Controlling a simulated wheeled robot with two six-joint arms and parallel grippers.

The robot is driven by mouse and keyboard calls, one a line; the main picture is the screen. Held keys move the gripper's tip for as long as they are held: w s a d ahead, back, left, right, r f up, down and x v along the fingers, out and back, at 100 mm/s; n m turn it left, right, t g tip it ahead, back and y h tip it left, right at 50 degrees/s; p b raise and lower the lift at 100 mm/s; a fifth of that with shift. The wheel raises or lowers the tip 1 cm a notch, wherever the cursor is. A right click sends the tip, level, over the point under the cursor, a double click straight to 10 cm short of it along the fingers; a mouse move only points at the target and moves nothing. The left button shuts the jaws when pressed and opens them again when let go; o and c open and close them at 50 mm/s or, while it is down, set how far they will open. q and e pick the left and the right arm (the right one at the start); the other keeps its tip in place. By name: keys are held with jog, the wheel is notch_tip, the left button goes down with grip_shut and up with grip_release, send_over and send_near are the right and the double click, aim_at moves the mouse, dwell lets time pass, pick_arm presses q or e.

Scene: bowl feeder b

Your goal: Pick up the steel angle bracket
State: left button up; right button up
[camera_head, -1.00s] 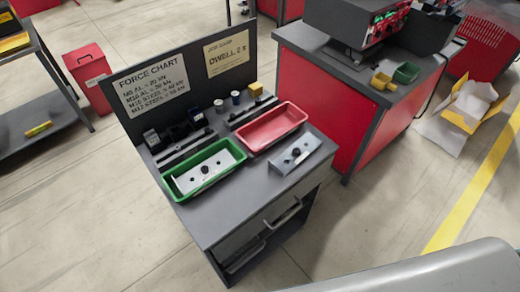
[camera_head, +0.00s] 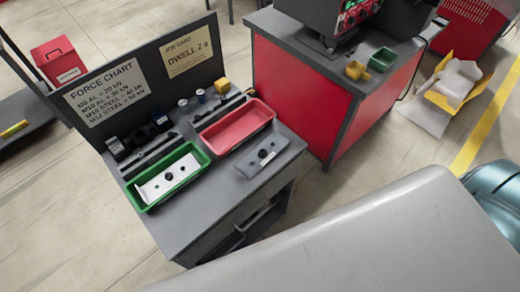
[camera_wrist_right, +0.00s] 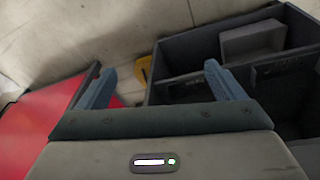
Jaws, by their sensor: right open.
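A grey metal bracket (camera_head: 262,157) with a dark round knob or hole in its middle lies on the right part of the dark bench top, beside the red tray. A paler, whitish bracket (camera_head: 155,190) with a similar dark centre lies in the green tray (camera_head: 207,162). The frames do not show for certain which one is steel. My right gripper (camera_wrist_right: 158,84) is open and empty in the right wrist view, its two blue-grey fingers wide apart. No bracket shows between them. My left gripper is not in view.
The red tray (camera_head: 236,126) sits behind the grey bracket. A force chart board (camera_head: 150,75) stands along the bench's back. A red cabinet (camera_head: 300,85) with bins stands to the right. The wrist view shows a dark open compartment (camera_wrist_right: 195,88) and a red panel (camera_wrist_right: 40,122).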

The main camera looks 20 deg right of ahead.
jog(key=w+a+r+n+p, duration=0.1)
jog(key=w+r, duration=0.2)
jog(key=r, duration=0.7)
jog(key=w+a+r+n+p, duration=0.1)
jog(key=w+r+p, duration=0.1)
jog(key=r, duration=0.8)
notch_tip(320, 180, up, 14)
jog(key=n+g+y+p, duration=0.1)
jog(key=n+g+p, duration=0.1)
jog(key=n, duration=1.8)
send_over(260, 154)
jog(key=f, duration=0.3)
jog(key=f+p, duration=0.1)
jog(key=f, duration=0.1)
jog(key=shift+s+a+f, duration=0.15)
jog(key=shift+a, duration=0.15)
jog(key=shift+d+f+p, duration=0.15)
jog(key=shift+f+p, duration=0.4)
notch_tip(260, 154, down, 3)
jog(key=shift+d+f+p, duration=0.15)
jog(key=shift+p, duration=0.55)
jog(key=shift+f, duration=0.55)
jog(key=shift+w, duration=0.2)
jog(key=c, duration=1.3)
